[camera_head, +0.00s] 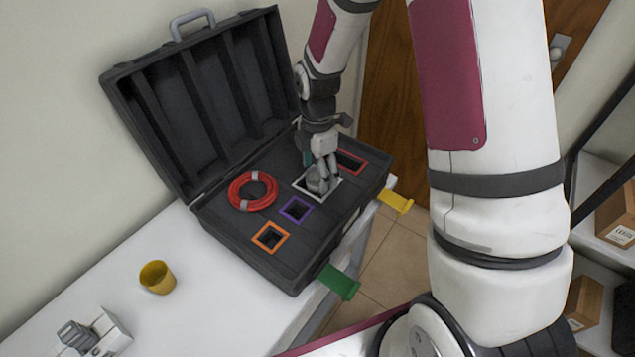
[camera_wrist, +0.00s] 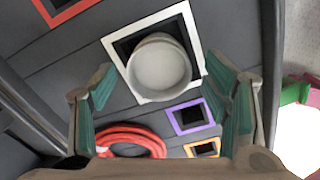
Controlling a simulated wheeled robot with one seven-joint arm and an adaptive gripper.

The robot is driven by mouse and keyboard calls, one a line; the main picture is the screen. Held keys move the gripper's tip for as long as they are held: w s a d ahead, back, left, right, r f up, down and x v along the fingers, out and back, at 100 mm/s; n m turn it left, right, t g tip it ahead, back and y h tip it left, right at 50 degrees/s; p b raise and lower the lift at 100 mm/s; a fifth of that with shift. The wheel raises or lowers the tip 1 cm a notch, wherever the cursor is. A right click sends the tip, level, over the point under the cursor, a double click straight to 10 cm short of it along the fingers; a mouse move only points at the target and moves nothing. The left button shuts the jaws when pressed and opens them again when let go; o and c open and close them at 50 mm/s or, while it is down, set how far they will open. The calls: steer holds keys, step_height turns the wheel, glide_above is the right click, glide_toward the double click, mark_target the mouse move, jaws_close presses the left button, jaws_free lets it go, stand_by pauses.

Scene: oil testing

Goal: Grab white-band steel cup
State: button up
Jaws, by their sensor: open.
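The steel cup (camera_wrist: 160,68) sits in the white-framed square slot (camera_wrist: 189,20) of the black case. In the wrist view its round grey top faces the camera. In the head view the cup (camera_head: 316,182) is partly hidden by my gripper (camera_head: 323,178). My gripper is open, with its green-padded fingers (camera_wrist: 168,95) on either side of and nearer the camera than the cup. I cannot tell whether either finger touches it.
The open black case (camera_head: 225,238) stands on a white table. A red cable coil (camera_head: 235,191), a purple-framed slot (camera_head: 283,216), an orange-framed slot (camera_head: 258,248) and a red-framed slot (camera_head: 361,166) surround the cup. The raised lid (camera_head: 215,90) stands behind. A yellow cup (camera_head: 157,278) is at left.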

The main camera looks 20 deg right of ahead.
steer(key=shift+f, duration=0.75)
steer(key=shift+c, duration=0.5)
steer(key=c, duration=1.2)
